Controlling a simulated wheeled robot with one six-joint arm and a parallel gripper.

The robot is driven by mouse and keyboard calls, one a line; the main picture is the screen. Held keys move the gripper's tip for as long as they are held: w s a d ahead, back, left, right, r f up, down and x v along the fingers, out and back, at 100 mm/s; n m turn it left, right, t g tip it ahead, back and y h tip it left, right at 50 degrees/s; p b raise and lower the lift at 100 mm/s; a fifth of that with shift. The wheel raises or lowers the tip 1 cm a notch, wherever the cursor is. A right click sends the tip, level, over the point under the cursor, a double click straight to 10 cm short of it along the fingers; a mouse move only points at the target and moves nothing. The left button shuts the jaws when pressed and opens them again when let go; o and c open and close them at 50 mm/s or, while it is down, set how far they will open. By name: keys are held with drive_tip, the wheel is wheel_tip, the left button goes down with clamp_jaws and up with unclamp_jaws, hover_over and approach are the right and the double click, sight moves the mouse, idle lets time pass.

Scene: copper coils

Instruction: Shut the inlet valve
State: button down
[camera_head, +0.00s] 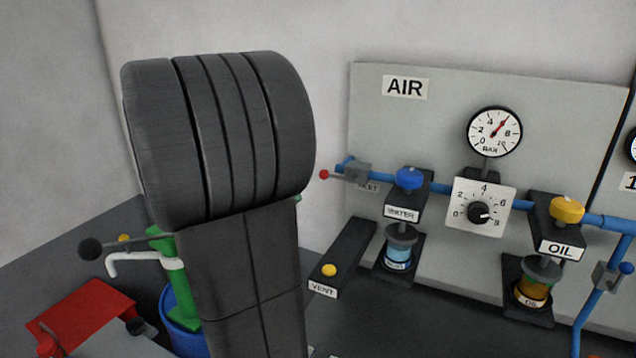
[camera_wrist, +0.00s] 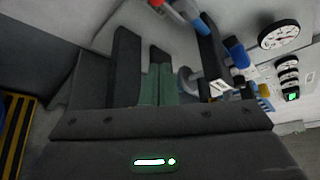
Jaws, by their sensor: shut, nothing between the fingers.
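The inlet valve (camera_head: 357,172) is a small grey body at the left end of the blue pipe on the AIR panel. Its thin lever points left along the pipe's line and ends in a red knob (camera_head: 324,174). A label below it is partly hidden. In the wrist view a red knob (camera_wrist: 156,3) shows at the top edge, beyond the fingers. My gripper (camera_wrist: 160,45) is shut and empty, apart from the knob. In the head view my dark arm hides the gripper.
The blue WATER knob (camera_head: 410,178), the regulator dial (camera_head: 479,212) and the yellow OIL knob (camera_head: 567,209) sit along the pipe. A gauge (camera_head: 494,131) stands above. The VENT box (camera_head: 340,258) is below the valve. A green post (camera_head: 186,282) stands behind my arm.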

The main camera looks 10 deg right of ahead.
drive_tip(key=w+d+f+p, duration=0.1)
drive_tip(key=w+d+p, duration=0.1)
drive_tip(key=w+d, duration=0.5)
drive_tip(key=shift+w+d+f, duration=0.2)
drive_tip(key=shift+w+d, duration=0.2)
drive_tip(key=shift+w, duration=0.45)
idle(0.4)
drive_tip(key=shift+r+m, duration=0.25)
drive_tip(key=shift+m, duration=0.05)
